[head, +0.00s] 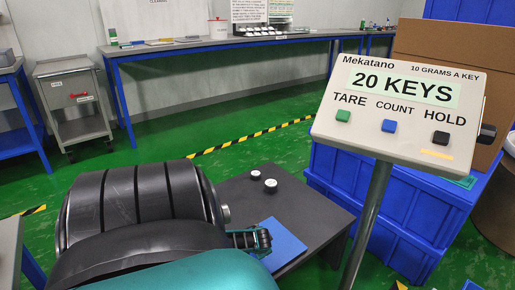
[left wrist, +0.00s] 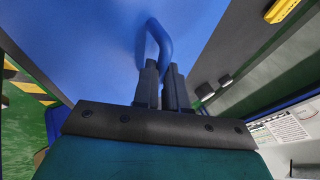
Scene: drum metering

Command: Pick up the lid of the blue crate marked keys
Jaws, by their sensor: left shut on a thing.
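My left gripper (head: 262,240) reaches in from the lower left, over the dark table. In the left wrist view its fingers (left wrist: 163,84) are shut on a blue loop handle (left wrist: 160,42). The handle stands on a flat blue panel, the lid (left wrist: 95,35), which fills much of that view. In the head view part of the lid (head: 284,240) shows to the right of the gripper; my arm hides the rest. I see no keys marking on it, and cannot tell whether it is clear of what lies under it. My right gripper is not in view.
Two small white-topped round pieces stand on the dark table (head: 305,208). A scale display (head: 395,97) reading 20 KEYS stands on a post to the right. Large blue crates (head: 375,205) and a cardboard box (head: 450,45) are behind it. A blue-legged bench (head: 240,40) lines the wall.

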